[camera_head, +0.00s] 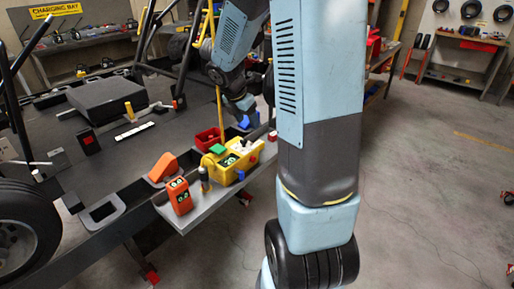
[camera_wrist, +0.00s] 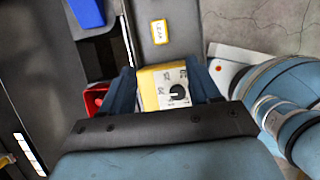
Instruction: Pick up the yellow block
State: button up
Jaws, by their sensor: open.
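In the wrist view a yellow block (camera_wrist: 150,86) with a white dial face and black knob lies between the two dark blue fingers of my gripper (camera_wrist: 162,74). One finger is on each side of it, and the jaws are open. I cannot tell whether either finger touches it. The block's near end is hidden by the gripper body. In the head view my gripper (camera_head: 243,106) is low over the far end of the bench's grey side shelf. I cannot make out the dial block there.
A blue bin (camera_wrist: 88,12) and a small labelled yellow item (camera_wrist: 160,32) are near my gripper. Open floor lies right.

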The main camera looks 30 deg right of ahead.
send_over(258, 143)
jog(key=s+a, duration=0.1)
jog(key=a, duration=0.2)
notch_tip(258, 143, down, 8)
jog(key=shift+d+r, duration=0.1)
jog(key=shift+r, duration=0.15)
jog(key=shift+d+x, duration=0.2)
jog(key=shift+x, duration=2.55)
jog(key=shift+r, duration=0.1)
jog(key=shift+c, duration=0.3)
jog(key=c, duration=1.1)
